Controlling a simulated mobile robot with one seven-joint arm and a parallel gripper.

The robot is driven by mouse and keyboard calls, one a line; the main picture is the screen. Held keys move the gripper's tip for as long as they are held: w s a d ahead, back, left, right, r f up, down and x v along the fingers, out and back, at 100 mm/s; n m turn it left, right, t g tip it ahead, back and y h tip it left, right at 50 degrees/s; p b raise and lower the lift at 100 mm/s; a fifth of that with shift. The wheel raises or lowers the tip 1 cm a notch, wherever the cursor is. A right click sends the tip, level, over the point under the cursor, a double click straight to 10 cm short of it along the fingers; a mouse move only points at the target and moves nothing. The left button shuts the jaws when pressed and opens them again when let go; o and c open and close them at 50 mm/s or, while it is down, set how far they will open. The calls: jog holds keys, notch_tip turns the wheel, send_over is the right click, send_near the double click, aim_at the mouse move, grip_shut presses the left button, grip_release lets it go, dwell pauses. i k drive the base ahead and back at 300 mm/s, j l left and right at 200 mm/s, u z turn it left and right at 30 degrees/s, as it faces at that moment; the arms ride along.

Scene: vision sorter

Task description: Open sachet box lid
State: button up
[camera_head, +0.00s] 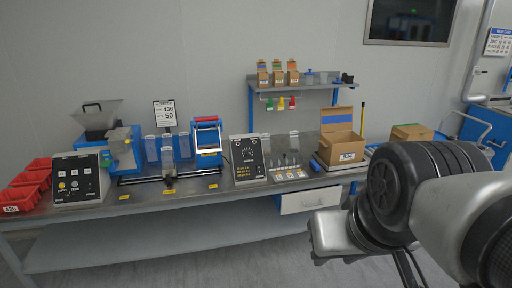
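A brown cardboard box (341,149) with a white number label stands at the right of the bench. A flap with a blue panel stands upright at its back, and its top looks open. A second cardboard box (411,133) with a green top stands further right, partly hidden by my arm. Several small cardboard boxes (278,78) with coloured tops stand on the raised shelf. None is legibly named as the sachet box. My arm fills the lower right, in front of the bench. I make out no gripper fingers.
The steel bench (140,203) holds a black control panel (80,178), a blue-framed machine (207,138), a dial panel (247,158) and red bins (27,180). A drawer (309,201) is below the bench.

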aim_at(284, 155)
jog(key=i+l, duration=0.1)
jog(key=i, duration=0.25)
jog(key=i+l, duration=0.1)
jog(key=i, duration=0.3)
jog(key=i+l+u, duration=0.1)
jog(key=i, duration=0.45)
jog(key=i+l+u, duration=0.1)
jog(key=i+l, duration=0.3)
jog(key=i, duration=0.15)
jog(key=i+l+u, duration=0.1)
jog(key=i+l, duration=0.2)
jog(key=i, duration=0.25)
jog(key=i+l+u, duration=0.1)
jog(key=i+l, duration=0.25)
jog(key=i, duration=0.15)
